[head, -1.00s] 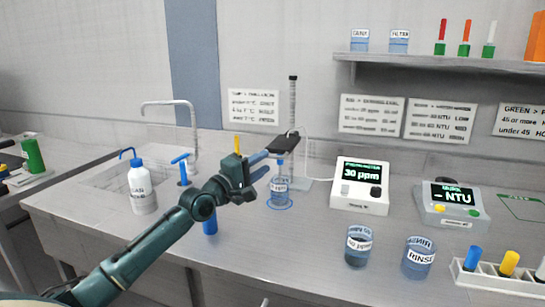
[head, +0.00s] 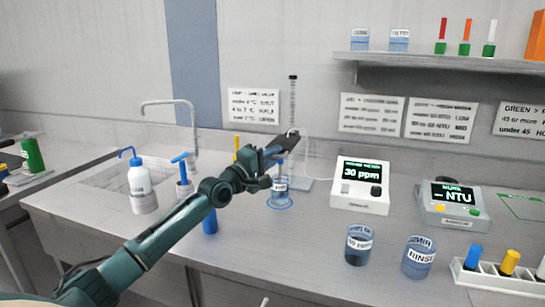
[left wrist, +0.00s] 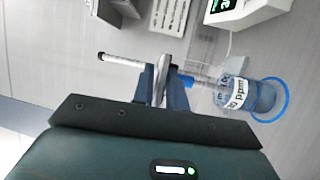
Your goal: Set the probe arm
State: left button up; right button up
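The probe stand's upright rod (head: 292,105) rises at the back of the bench and also shows in the left wrist view (left wrist: 122,61). My left gripper (head: 284,146) is at the stand, above the labelled beaker (head: 280,187). In the left wrist view its two blue fingers (left wrist: 162,88) close on the grey probe arm (left wrist: 164,62), one on each side. The probe (left wrist: 195,79) points down to the beaker (left wrist: 246,95); its tip is hard to make out. The meter (head: 361,186) reads 30 ppm. My right gripper is out of view.
A turbidity meter (head: 452,206), two beakers of liquid (head: 358,245) (head: 419,258) and a vial rack (head: 497,279) stand to the right. A wash bottle (head: 142,187) and sink tap (head: 194,125) are at left.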

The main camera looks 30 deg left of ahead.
pick_arm(q)
grip_shut()
